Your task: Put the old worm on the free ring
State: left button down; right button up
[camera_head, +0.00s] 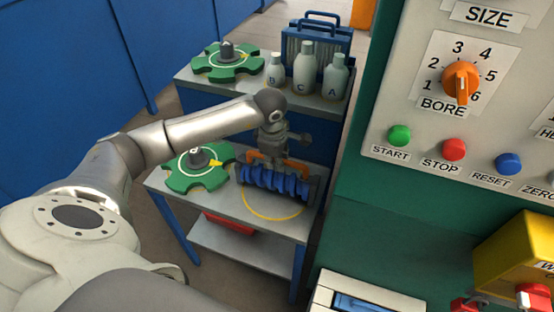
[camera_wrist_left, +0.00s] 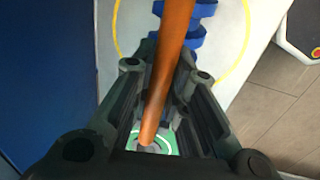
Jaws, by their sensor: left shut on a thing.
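The worm (camera_head: 276,186) is a blue ribbed screw with an orange handle (camera_head: 292,165) over it, low over the cart's middle shelf. My left gripper (camera_head: 268,154) points down from above and is shut on the orange handle. In the left wrist view the orange handle (camera_wrist_left: 170,65) runs between the fingers of the gripper (camera_wrist_left: 165,85), with blue ribs (camera_wrist_left: 182,38) of the worm beyond. A yellow ring (camera_head: 272,218) is drawn on the shelf under and in front of the worm; its far part is hidden. I cannot tell whether the worm touches the shelf. My right gripper is not in view.
A green toothed wheel (camera_head: 187,182) stands just left of the worm on the same shelf. The top shelf holds another green wheel (camera_head: 214,71), several grey bottles (camera_head: 305,72) and a blue case (camera_head: 322,40). The machine's control panel (camera_head: 395,65) is close on the right.

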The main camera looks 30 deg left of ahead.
pick_arm(q)
jog(key=shift+f+b, duration=0.2)
jog(key=shift+b, duration=0.3)
dwell(0.4)
jog(key=c, duration=1.4)
grip_release()
jog(key=shift+f, duration=0.1)
jog(key=shift+o, duration=0.3)
jog(key=shift+s+f, duration=0.1)
jog(key=shift+f, duration=0.05)
jog(key=shift+r, duration=0.45)
notch_tip(320, 180, up, 11)
jog(key=s, duration=0.2)
jog(key=shift+d, duration=0.25)
jog(key=shift+s+r, duration=0.1)
